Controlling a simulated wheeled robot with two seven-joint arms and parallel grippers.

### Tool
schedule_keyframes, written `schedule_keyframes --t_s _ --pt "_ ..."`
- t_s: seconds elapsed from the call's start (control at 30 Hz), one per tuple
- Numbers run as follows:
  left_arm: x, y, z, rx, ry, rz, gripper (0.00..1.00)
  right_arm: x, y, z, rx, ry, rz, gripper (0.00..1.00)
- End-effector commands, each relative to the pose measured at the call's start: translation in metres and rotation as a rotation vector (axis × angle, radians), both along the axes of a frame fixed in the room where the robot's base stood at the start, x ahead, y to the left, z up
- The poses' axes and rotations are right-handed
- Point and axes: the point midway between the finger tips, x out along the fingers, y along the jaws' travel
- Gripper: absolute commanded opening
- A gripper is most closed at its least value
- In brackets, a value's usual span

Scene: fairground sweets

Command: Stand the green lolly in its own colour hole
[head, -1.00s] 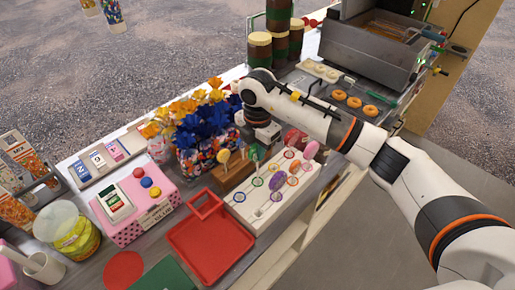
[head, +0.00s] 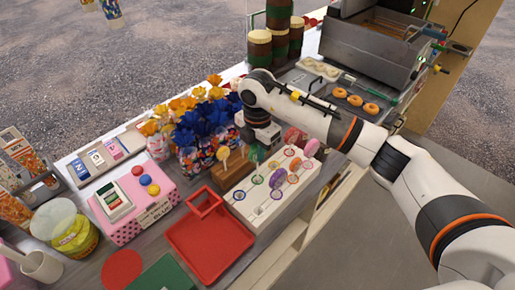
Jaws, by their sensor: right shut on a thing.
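My right gripper (head: 261,146) hangs over the far left side of the white board. It is shut on the green lolly (head: 257,156), which is small and partly hidden by the gripper. The white board (head: 252,208) has coloured rings round its holes; a green ring (head: 257,180) shows near its left part. Whether the lolly's stick touches anything is too small to tell. My left gripper is not in view.
A wooden block (head: 238,174) with a yellow lolly (head: 223,154) stands left of the board. A red tray (head: 210,245) lies in front. Flower-filled jars (head: 190,158) stand behind left.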

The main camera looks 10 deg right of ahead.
Motion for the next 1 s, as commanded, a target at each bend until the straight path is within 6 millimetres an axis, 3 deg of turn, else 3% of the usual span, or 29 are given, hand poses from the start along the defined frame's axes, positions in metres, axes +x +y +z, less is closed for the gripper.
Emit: schedule_keyframes --t_s 1.0 --pt "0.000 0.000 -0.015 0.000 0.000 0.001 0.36 0.000 0.000 -0.020 0.001 -0.001 -0.001 0.00"
